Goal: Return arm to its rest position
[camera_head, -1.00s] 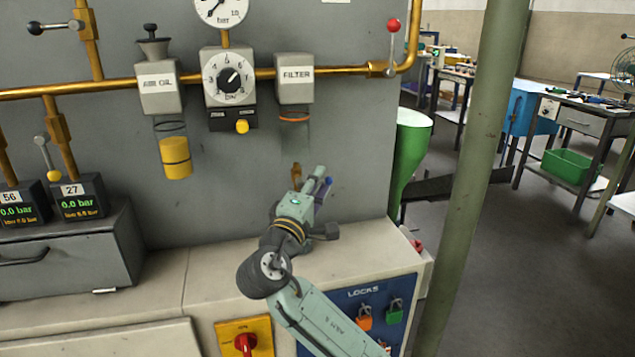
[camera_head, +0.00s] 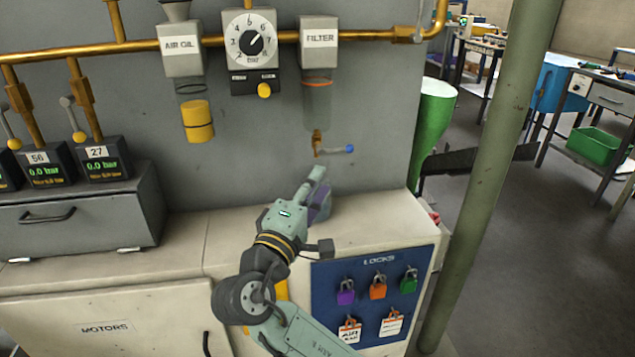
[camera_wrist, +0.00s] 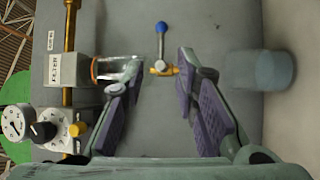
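My arm reaches up from the bottom of the head view, and my gripper (camera_head: 318,190) is over the cabinet top in front of the grey panel. In the wrist view my gripper (camera_wrist: 160,105) has its two purple-padded fingers spread apart with nothing between them. A small brass valve with a blue-tipped lever (camera_wrist: 161,45) shows beyond the gap between the fingers. In the head view that blue-tipped lever (camera_head: 338,150) sits under the filter, above and apart from my gripper.
The filter (camera_head: 319,85), the regulator dial (camera_head: 250,40) and the air oil unit (camera_head: 181,50) hang on a brass pipe. A locks board (camera_head: 375,295) is on the cabinet front. A green post (camera_head: 490,160) stands at the right. Gauge boxes (camera_head: 102,160) are at the left.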

